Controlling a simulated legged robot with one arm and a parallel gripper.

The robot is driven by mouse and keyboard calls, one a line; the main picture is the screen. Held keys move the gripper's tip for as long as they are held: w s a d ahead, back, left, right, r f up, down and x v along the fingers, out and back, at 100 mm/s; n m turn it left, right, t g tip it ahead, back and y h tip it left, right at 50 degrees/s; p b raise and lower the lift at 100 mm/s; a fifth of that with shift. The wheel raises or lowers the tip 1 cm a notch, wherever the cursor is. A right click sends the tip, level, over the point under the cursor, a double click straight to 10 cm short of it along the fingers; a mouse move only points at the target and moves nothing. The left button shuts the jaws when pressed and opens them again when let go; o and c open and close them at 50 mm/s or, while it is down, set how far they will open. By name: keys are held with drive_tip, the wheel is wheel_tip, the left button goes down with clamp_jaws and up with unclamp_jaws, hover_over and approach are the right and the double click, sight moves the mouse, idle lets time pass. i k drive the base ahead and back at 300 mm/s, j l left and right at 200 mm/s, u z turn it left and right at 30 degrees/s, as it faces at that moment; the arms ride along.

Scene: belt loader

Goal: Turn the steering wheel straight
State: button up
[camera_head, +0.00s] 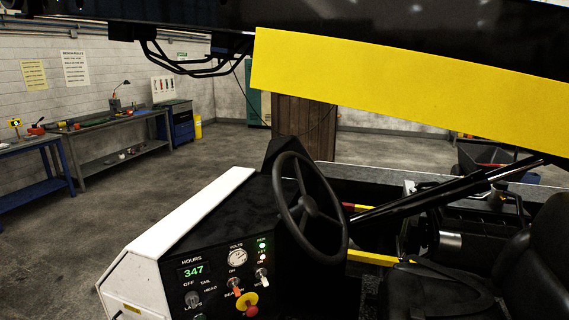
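The black steering wheel (308,204) stands on the belt loader's cab, right of the dashboard. Its rim is tilted, and spokes run from the hub to the rim. One spoke points up and slightly left, and another points to the right and down. Nothing is seen touching the wheel. My gripper cannot be made out in this view, so its distance from the wheel and its opening do not show.
The control panel (228,274) with switches and a red knob lies left below the wheel. A black seat (542,262) is at the right. A yellow panel (400,85) hangs across the upper right. Workbenches (118,135) line the left wall, with open floor before them.

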sight(308, 205)
drive_tip(key=l+u, duration=0.15)
drive_tip(key=l, duration=0.25)
drive_tip(key=k+l+u, duration=0.15)
drive_tip(key=l, duration=0.25)
drive_tip(key=k+l+u, duration=0.15)
drive_tip(key=l, duration=0.25)
drive_tip(key=k+l+u, duration=0.15)
drive_tip(key=l, duration=0.25)
drive_tip(key=k+l+u, duration=0.15)
drive_tip(key=l, duration=0.2)
drive_tip(key=k+l+u, duration=0.15)
drive_tip(key=l, duration=0.2)
